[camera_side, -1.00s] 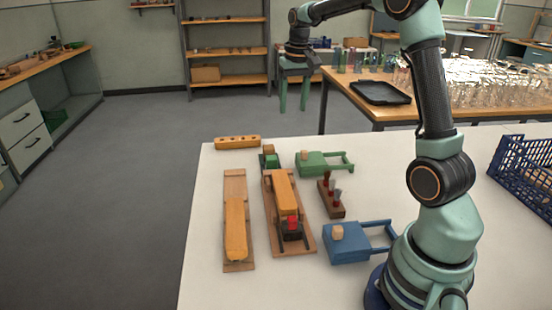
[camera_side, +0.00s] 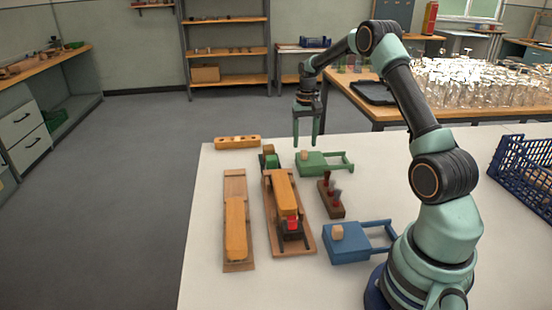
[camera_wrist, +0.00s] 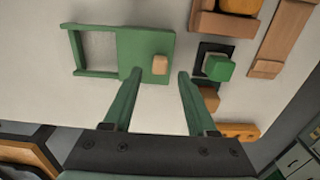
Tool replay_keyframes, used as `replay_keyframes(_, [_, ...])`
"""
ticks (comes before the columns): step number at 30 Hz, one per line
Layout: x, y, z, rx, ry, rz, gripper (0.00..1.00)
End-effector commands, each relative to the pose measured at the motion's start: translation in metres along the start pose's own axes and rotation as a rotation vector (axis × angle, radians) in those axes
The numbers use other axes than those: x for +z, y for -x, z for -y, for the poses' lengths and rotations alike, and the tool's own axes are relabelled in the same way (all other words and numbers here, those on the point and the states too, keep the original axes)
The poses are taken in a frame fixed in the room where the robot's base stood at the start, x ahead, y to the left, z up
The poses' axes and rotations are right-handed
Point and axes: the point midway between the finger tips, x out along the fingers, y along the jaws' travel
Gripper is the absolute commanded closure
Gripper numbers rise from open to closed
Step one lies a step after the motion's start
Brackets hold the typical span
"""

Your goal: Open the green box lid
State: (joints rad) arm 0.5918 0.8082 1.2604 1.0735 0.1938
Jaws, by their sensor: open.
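The green box (camera_side: 316,167) lies near the far edge of the white table, with a small wooden knob (camera_side: 304,154) on its lid and two green rails out to the right. The lid looks shut. In the wrist view the green box (camera_wrist: 143,42) is at upper centre, its rails to the left, and the knob (camera_wrist: 160,64) shows between my fingertips. My gripper (camera_side: 305,143) points down, open and empty, above the knob. In the wrist view my gripper (camera_wrist: 160,73) has a finger on either side of the knob, apart from it.
A blue box (camera_side: 345,250) with its own knob and rails sits nearer. A brown block with upright tools (camera_side: 330,204) and two wooden fixtures (camera_side: 237,185) stand nearby. A small green block (camera_wrist: 218,67) is close to my right-hand finger. A blue crate (camera_side: 528,175) is at right.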

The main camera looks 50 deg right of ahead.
Motion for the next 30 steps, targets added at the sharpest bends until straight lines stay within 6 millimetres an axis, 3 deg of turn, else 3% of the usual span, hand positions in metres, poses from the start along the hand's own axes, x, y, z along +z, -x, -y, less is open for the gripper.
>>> replay_keyframes(6, [0.001,-0.027,0.000,0.000,0.000,0.002,0.43])
replay_keyframes(18, [0.000,-0.034,0.000,0.000,0.000,0.000,0.43])
replay_keyframes(20, [0.000,-0.034,0.000,0.000,0.000,0.000,0.62])
replay_keyframes(23, [0.000,-0.034,0.000,0.000,0.000,-0.001,1.00])
replay_keyframes(30, [0.000,-0.034,0.000,0.000,0.001,-0.001,1.00])
